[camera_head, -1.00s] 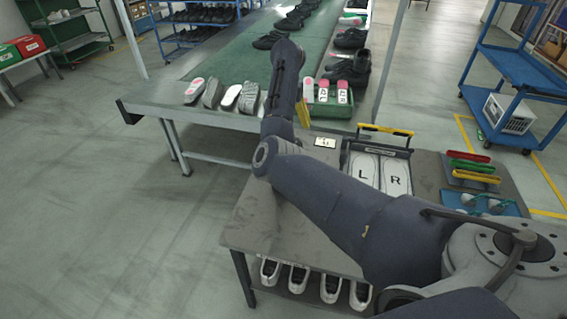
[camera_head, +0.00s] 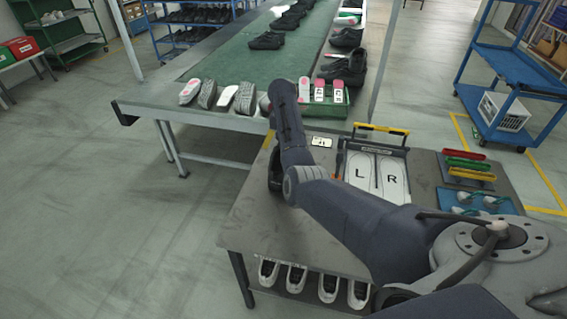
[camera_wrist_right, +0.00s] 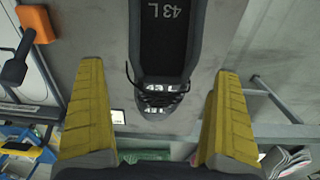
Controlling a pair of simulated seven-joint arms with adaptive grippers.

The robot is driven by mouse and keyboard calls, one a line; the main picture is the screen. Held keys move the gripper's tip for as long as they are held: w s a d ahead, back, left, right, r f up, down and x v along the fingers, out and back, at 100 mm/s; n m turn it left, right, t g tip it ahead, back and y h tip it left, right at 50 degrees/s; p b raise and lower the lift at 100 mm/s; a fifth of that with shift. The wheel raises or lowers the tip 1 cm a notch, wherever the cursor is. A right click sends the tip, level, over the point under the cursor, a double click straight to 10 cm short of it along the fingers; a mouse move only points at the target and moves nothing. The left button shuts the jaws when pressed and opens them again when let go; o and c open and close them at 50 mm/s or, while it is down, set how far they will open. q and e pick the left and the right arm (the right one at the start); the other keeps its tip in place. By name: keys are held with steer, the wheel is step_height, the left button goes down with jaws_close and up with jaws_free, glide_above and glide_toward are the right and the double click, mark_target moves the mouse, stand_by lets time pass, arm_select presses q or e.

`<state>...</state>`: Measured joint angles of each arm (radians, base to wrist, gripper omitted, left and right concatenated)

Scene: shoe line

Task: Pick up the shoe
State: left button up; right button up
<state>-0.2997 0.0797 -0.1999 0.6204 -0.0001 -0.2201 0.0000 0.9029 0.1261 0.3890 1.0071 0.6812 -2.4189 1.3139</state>
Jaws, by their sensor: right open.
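A dark shoe with grey trim and black laces (camera_wrist_right: 165,50) is in the right wrist view, its insole marked "43 L" and its toe toward the bottom. It appears to rest on a grey surface. My right gripper (camera_wrist_right: 159,70) is open, with its two yellow fingers on either side of the shoe's toe and laces, clear gaps on both sides. In the head view my right arm hides most of that gripper; a dark shape left of the arm may be part of the shoe. My left gripper is not in view.
A fixture with white L and R plates (camera_head: 375,175) stands on the grey near table (camera_head: 300,225). Coloured bars and a blue tray (camera_head: 478,202) lie to its right. A green-topped bench (camera_head: 225,65) with soles and shoes is behind. White shoes sit on the lower shelf.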

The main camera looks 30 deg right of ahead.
steer(key=shift+f, duration=1.8)
steer(key=shift+c, duration=0.6)
steer(key=c, duration=1.3)
steer(key=shift+r, duration=0.1)
